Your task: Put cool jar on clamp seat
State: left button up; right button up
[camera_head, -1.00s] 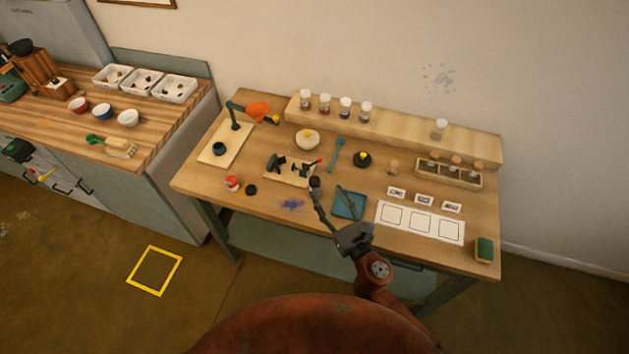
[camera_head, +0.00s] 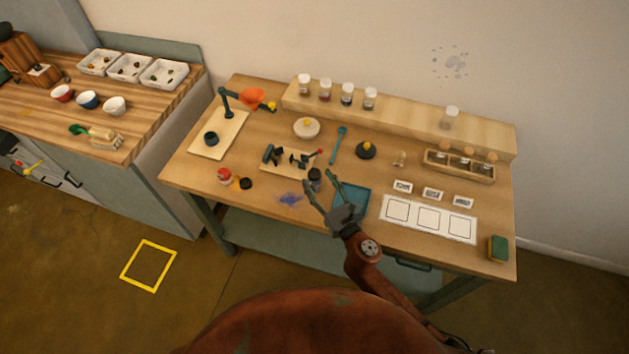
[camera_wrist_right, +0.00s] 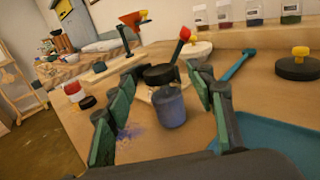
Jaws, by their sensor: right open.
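The cool jar, small and blue-grey, stands upright on the table in the head view (camera_head: 314,184). In the right wrist view the jar (camera_wrist_right: 171,108) sits between my finger pads. The black clamp (camera_head: 298,160), with a red-tipped lever, is on a small wooden board just behind and left of the jar. My left gripper is out of view.
A blue tray (camera_head: 357,202) lies under and right of the right gripper. A red-and-white jar (camera_head: 224,176) and a black lid (camera_head: 245,184) lie to the left. A black knobbed weight (camera_head: 366,151) and a blue spoon-like tool (camera_head: 338,146) are behind. A white card sheet (camera_head: 428,219) lies right.

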jog(key=x, duration=0.3)
jog(key=shift+w+a, duration=0.1)
jog(key=shift+w, duration=0.05)
grip_shut()
dwell(0.5)
